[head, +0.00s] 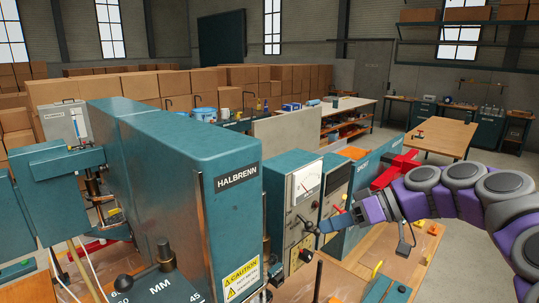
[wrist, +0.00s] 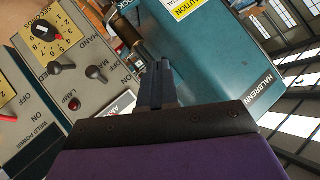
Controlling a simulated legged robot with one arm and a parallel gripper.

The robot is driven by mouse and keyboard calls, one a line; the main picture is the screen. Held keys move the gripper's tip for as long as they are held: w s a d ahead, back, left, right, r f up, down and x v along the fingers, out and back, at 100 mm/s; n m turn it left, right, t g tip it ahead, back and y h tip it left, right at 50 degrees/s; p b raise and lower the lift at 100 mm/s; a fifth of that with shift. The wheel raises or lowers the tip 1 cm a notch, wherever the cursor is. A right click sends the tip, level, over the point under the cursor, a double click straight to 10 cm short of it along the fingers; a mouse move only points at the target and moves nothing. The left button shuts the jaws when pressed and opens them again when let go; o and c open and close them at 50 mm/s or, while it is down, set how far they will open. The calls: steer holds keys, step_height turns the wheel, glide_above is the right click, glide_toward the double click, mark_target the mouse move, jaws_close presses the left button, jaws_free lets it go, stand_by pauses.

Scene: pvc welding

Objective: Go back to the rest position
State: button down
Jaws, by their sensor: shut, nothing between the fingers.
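My gripper (head: 316,226) is at the end of my purple and grey arm, which reaches in from the right in the head view. It is in front of the control panel (head: 304,207) of the teal welding machine. In the wrist view my gripper (wrist: 161,66) has its two fingers together with nothing between them. The panel (wrist: 62,75) fills the left of that view, with a black seconds dial (wrist: 43,32), toggle switches and a red lamp (wrist: 74,103). I cannot tell whether the fingertips touch anything.
The teal HALBRENN housing (head: 190,165) stands left of my gripper, with a caution label (head: 241,279). A red part (head: 396,168) is beside my arm. A wooden table (head: 443,137) stands back right, and cardboard boxes (head: 130,86) line the back. Open floor shows at right.

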steer(key=s+a+f+m+g+h, duration=0.1)
steer(key=s+a+f+g+h, duration=0.2)
steer(key=s, duration=0.5)
steer(key=s+a+f+m+h, duration=0.1)
steer(key=s+a+f+h, duration=0.15)
steer(key=s+a, duration=0.45)
steer(key=s+d+f+m+h, duration=0.3)
steer(key=s+d+f, duration=0.2)
steer(key=s+f, duration=0.2)
steer(key=s+d+f+m+g+h, duration=0.1)
steer(key=s+d+f+m+h, duration=0.2)
steer(key=s, duration=0.9)
step_height(320, 180, down, 4)
steer(key=shift+d+r, duration=0.1)
steer(key=shift+d, duration=1.05)
steer(key=shift+w+a+h, duration=0.1)
steer(key=shift+a+h, duration=0.05)
steer(key=shift+h, duration=0.1)
